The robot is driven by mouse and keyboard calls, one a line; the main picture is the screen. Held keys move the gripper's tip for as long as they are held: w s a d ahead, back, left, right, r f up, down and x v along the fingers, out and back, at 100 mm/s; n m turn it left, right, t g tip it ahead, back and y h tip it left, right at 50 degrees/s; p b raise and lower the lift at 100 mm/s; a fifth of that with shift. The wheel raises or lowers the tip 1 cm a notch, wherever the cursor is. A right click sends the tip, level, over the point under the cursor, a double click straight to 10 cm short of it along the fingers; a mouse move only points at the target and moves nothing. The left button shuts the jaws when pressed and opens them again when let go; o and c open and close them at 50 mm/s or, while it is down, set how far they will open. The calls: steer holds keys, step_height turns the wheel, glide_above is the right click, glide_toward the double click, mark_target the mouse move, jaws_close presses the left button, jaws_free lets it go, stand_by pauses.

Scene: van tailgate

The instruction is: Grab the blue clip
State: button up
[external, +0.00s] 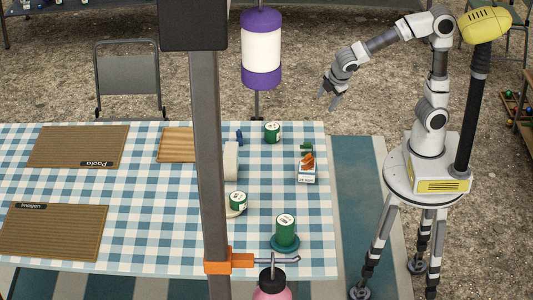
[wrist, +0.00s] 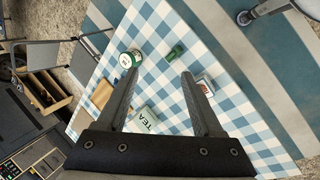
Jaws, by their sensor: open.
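The blue clip (external: 239,137) stands on the checkered tablecloth near its far edge in the external view, just right of the grey post. It is small there, and I cannot make it out in the wrist view, where my left finger may hide it. My gripper (external: 330,98) is open and empty, in the air beyond the table's far right corner, well right of the clip. In the wrist view my gripper (wrist: 159,76) has its fingers spread wide with the tablecloth below.
A green tin (external: 272,132) stands right of the blue clip. A TEA box (wrist: 146,121) lies below.

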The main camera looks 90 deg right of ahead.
steer(key=w+f+n+h+p, duration=0.1)
steer(key=w+f+n+h, duration=0.55)
steer(key=w, duration=0.65)
steer(key=n+t+h, duration=0.1)
steer(key=n+t, duration=0.3)
steer(key=n, duration=0.6)
glide_toward(241, 135)
steer(key=x, duration=0.1)
steer(key=b+x, duration=0.1)
steer(key=x, duration=0.2)
steer(key=shift+w+d+r, duration=0.1)
steer(key=shift+w+r, duration=0.15)
steer(key=shift+r+b+x, duration=0.2)
steer(key=shift+b+x, duration=0.7)
steer(key=shift+x, duration=1.9)
steer(key=shift+s+d, duration=0.1)
steer(key=shift+s, duration=0.05)
jaws_close()
